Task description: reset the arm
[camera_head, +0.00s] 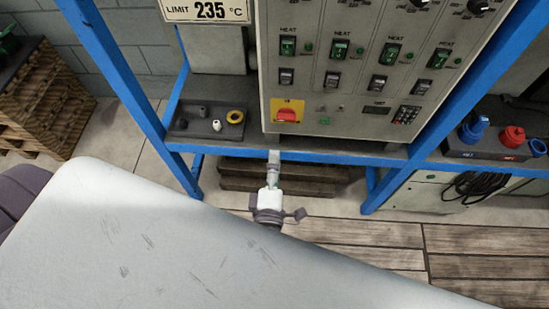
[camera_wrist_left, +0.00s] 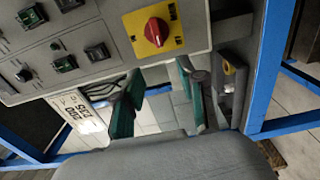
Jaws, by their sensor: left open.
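My left gripper (camera_wrist_left: 157,100) shows in the wrist view as two dark green fingers, spread apart with nothing between them. Its fingers do not stand out in the head view, where a large pale part of my own arm covers the lower left. A grey control cabinet (camera_head: 313,60) stands ahead, with switches in rows and a red rotary switch on a yellow plate (camera_head: 287,112). That red switch also shows in the wrist view (camera_wrist_left: 155,32), above the fingers. I cannot tell any contact with the cabinet. My right gripper is not in view.
A blue frame (camera_head: 115,70) surrounds the cabinet. A dark tray (camera_head: 180,128) holds small fittings on the left. Blue and red connectors (camera_head: 512,136) sit on the right. Wooden pallets (camera_head: 45,95) stand far left.

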